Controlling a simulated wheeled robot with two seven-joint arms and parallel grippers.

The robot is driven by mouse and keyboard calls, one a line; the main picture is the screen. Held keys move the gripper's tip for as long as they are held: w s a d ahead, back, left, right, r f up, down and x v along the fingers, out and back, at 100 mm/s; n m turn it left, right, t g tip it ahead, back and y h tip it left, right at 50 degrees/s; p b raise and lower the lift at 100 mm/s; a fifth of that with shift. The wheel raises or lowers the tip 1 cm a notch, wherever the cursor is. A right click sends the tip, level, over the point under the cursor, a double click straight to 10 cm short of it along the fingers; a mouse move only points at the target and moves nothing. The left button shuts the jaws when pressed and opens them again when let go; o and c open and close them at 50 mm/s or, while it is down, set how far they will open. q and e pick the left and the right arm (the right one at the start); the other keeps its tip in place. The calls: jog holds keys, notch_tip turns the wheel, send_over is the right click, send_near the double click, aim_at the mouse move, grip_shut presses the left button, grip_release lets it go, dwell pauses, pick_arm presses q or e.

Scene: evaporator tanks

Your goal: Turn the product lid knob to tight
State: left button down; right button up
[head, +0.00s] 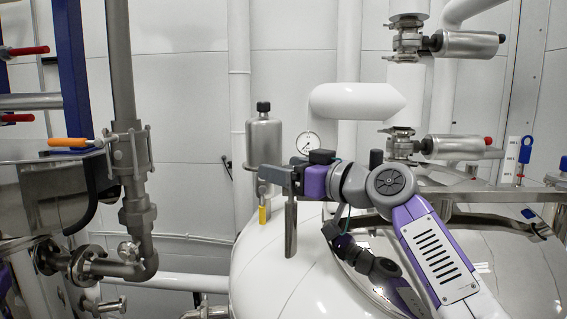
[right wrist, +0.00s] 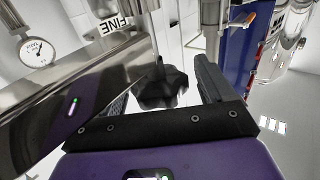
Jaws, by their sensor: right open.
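In the right wrist view, a black lobed knob (right wrist: 162,90) on a thin metal stem appears between the fingers of my right gripper (right wrist: 162,98). The jaws are open around the area of the knob, and I cannot tell whether either finger touches it. In the head view my right gripper (head: 270,178) reaches left above the white domed tank (head: 255,265), and the lobed knob cannot be made out there. My left gripper is not in view.
A steel canister with a black cap (head: 264,140) and a pressure gauge (head: 309,143) stand behind my right gripper. A steel post (head: 291,228) and a yellow-tipped fitting (head: 263,215) are close below it. Valves and pipes (head: 130,200) fill the left.

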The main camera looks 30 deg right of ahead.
jog(key=shift+w+a, duration=0.15)
jog(key=shift+w, duration=0.25)
